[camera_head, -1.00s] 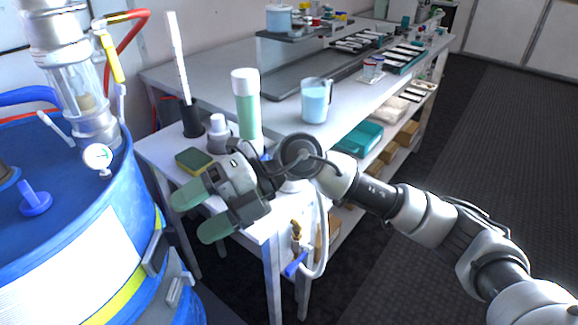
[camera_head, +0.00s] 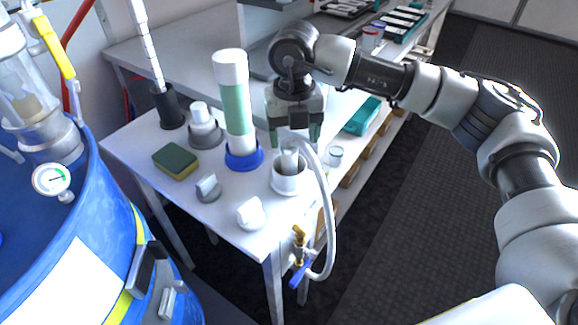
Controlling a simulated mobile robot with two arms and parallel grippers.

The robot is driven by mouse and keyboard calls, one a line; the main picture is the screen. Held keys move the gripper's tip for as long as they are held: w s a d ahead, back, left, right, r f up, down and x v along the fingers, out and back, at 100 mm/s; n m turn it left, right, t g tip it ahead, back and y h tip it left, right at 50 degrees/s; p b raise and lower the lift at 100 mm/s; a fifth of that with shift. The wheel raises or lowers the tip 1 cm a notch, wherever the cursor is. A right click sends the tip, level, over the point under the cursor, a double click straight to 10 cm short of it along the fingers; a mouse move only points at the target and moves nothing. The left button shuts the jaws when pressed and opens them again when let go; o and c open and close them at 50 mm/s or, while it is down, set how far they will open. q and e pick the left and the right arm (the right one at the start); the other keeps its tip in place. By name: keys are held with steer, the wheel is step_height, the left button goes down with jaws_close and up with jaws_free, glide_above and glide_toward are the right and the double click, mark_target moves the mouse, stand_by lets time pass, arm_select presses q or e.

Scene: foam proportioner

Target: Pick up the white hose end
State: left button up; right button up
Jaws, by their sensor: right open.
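The white hose (camera_head: 329,215) loops up from a brass valve with a blue handle (camera_head: 299,262) at the table's front corner. Its upper end (camera_head: 289,160) appears to stand in a white round holder (camera_head: 288,183) near the table's right edge. My right gripper (camera_head: 295,137) points down just above this end. Its two green-tipped fingers are open, one on each side of the top of the hose end. I cannot tell whether they touch it. My left gripper is not in view.
A green-and-white cylinder in a blue base (camera_head: 237,110) stands close left of my gripper. A sponge (camera_head: 175,161), a small white bottle (camera_head: 204,125) and white caps (camera_head: 250,213) are on the white table (camera_head: 225,212). A blue drum (camera_head: 90,215) is at left.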

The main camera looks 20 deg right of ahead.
mark_target(289, 143)
steer(key=f, duration=0.4)
steer(key=shift+w+a+f, duration=0.1)
steer(key=shift+a+f, duration=0.15)
steer(key=shift+a, duration=0.15)
steer(key=shift+f, duration=0.25)
steer(key=shift+c, duration=0.3)
steer(key=c, duration=0.5)
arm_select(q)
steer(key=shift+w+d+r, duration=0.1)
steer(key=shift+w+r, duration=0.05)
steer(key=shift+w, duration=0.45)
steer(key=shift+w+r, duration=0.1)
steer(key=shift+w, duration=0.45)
arm_select(e)
steer(key=c, duration=0.6)
